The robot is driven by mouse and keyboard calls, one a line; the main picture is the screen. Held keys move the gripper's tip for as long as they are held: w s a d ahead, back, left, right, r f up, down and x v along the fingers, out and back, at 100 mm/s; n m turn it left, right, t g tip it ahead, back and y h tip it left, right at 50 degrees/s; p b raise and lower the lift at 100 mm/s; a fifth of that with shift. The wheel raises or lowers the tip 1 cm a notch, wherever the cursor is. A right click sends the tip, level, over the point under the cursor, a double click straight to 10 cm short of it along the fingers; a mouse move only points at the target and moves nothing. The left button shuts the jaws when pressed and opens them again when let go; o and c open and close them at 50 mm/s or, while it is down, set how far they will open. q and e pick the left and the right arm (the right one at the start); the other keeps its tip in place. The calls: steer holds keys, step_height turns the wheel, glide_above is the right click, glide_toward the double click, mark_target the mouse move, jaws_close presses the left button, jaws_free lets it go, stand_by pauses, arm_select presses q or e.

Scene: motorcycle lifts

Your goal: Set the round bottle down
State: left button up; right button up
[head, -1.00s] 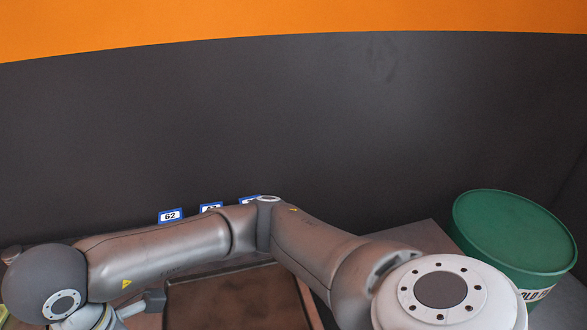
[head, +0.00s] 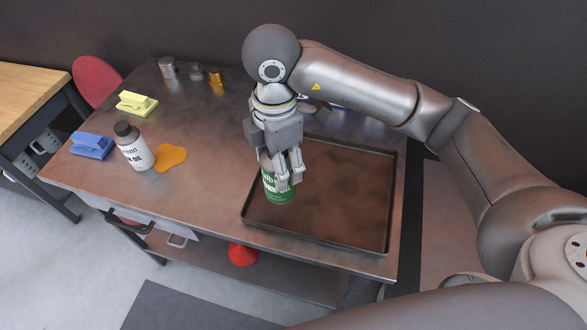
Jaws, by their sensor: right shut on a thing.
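My right gripper (head: 287,182) points down and is shut on a round green bottle (head: 279,196) with a white-lettered label. The fingers hide much of the bottle's upper part. The bottle looks upright, over the left part of a dark, rimmed tray (head: 392,200) on the metal workbench. I cannot tell whether its base touches the tray. My left gripper is not in view.
On the workbench (head: 215,205) to the left stand a grey-white oil bottle (head: 133,149) with a dark cap, an orange puddle (head: 170,157), a blue clamp-like item (head: 91,145) and a yellow one (head: 137,103). Small metal parts (head: 167,68) stand behind. The tray's right side is clear.

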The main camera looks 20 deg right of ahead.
steer(key=w+d+f+p, duration=0.1)
steer(key=w+d+f, duration=0.2)
steer(key=f, duration=0.6)
steer(key=shift+d, duration=0.3)
steer(key=shift+w+f, duration=0.1)
steer(key=o, duration=1.7)
step_height(320, 180, up, 12)
steer(key=shift+r+b, duration=0.15)
steer(key=shift+b, duration=0.4)
